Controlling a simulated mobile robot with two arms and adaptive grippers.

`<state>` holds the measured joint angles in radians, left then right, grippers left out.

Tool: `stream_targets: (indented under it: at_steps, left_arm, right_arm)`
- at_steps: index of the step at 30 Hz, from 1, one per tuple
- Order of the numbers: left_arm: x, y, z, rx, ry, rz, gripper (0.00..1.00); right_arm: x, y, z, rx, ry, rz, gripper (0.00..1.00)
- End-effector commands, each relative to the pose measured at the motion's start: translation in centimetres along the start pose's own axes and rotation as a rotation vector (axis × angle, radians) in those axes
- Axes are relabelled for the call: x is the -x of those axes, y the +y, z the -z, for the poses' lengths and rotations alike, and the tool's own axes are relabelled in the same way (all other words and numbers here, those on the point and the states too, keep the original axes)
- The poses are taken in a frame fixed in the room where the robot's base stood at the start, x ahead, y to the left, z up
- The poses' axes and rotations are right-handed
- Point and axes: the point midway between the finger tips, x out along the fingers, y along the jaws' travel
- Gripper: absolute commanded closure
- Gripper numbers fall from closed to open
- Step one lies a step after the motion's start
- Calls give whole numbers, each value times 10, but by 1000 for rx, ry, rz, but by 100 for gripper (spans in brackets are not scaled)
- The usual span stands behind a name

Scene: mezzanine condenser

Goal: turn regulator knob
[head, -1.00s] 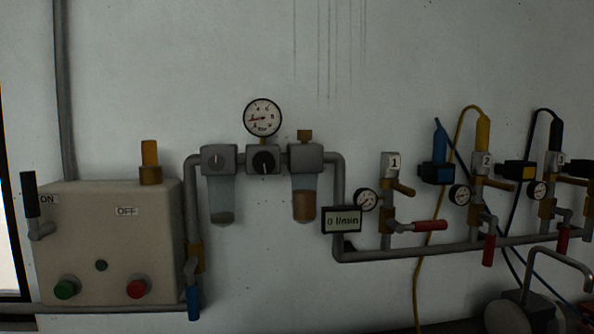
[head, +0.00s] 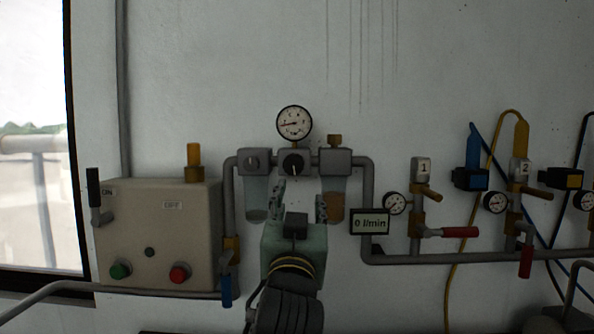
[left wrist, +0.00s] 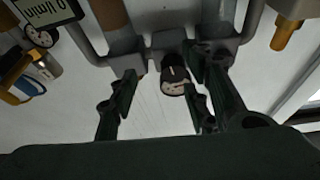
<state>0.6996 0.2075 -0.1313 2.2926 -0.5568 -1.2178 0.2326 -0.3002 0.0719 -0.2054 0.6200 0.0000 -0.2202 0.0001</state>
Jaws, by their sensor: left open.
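The regulator knob (head: 292,164) is a dark round knob with a pale mark, on a grey block between two clear bowls. It also shows, seen upside down, in the left wrist view (left wrist: 174,60). A round pressure gauge (head: 294,122) sits directly above it. My left gripper (head: 300,198) points at the wall, just below the knob in the head view. Its fingers are spread and empty. In the left wrist view the fingers (left wrist: 165,80) stand on either side of the knob and gauge, with no contact visible. My right gripper is not in view.
A control box (head: 158,235) with a green and a red button is at the left. A "0 l/min" display (head: 370,222) hangs right of the gripper. Pipework with red-handled valves (head: 461,232) runs right. A blue lever (head: 226,290) hangs left of my arm.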

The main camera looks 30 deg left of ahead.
Motion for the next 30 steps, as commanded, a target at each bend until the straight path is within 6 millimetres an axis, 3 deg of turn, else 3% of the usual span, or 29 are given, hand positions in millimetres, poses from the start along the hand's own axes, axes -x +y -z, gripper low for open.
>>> stream_targets:
  at_steps: [1,5,18,30]
  left_arm:
    - [-1,-6,15,11,31,16,56]
    - [-6,-11,30,20,59,33,56]
    - [-69,-13,33,18,56,33,56]
    - [-80,-14,32,20,56,31,56]
  right_arm:
    - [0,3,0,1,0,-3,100]
    - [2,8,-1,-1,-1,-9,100]
    - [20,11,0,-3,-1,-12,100]
    - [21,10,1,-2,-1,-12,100]
